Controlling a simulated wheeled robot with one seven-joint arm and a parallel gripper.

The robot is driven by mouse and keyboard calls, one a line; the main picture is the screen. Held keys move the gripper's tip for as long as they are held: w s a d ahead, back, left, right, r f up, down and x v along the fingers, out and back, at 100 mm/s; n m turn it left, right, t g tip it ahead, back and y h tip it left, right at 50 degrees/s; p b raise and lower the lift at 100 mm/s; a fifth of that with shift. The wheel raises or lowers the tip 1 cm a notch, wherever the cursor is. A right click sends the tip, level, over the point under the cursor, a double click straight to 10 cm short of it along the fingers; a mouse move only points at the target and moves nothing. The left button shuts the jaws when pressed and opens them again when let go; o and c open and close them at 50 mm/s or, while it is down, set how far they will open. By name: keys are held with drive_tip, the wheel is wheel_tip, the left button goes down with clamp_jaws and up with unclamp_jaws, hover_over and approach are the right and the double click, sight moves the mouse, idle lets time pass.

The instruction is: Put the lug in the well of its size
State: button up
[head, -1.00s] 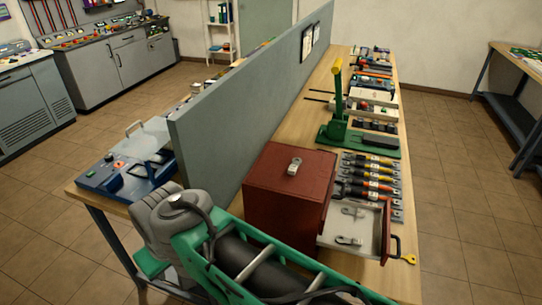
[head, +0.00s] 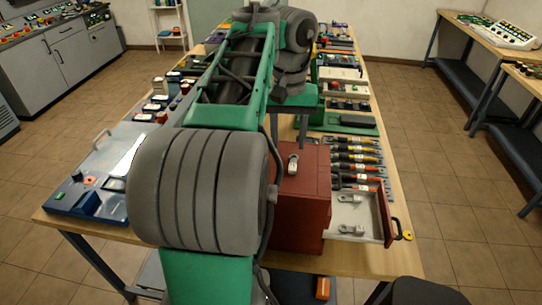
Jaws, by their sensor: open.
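A small metal lug (head: 293,164) lies on top of a dark red box (head: 302,190). The box's drawer (head: 388,220) is pulled out to the right. Two lug-like metal pieces (head: 350,229) show inside the drawer, one behind the other; I cannot make out the wells or their sizes. My arm rises in front of the box's left side and reaches away over the bench. My gripper does not show; the arm's far end is partly hidden behind its own links.
A row of tools with orange and yellow handles (head: 357,166) lies behind the drawer. A green-based press (head: 345,122) stands beyond. A blue unit with a clear lid (head: 85,195) is on the left. The right aisle is clear.

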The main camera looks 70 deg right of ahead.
sight(292, 166)
drive_tip(key=shift+s+d+f+m+b, duration=0.2)
drive_tip(key=shift+s+b, duration=0.1)
drive_tip(key=shift+s, duration=0.2)
drive_tip(key=shift+s+d+f+m+b, duration=0.1)
drive_tip(key=shift+s+d+m+b, duration=0.15)
drive_tip(key=shift+s, duration=0.2)
drive_tip(key=f+b, duration=0.4)
drive_tip(key=a+f+b, duration=0.1)
drive_tip(key=f+b, duration=0.1)
drive_tip(key=shift+w+f, duration=0.25)
drive_tip(key=shift+f, duration=0.15)
drive_tip(key=shift+r, duration=0.15)
drive_tip(key=shift+c, duration=0.4)
clamp_jaws()
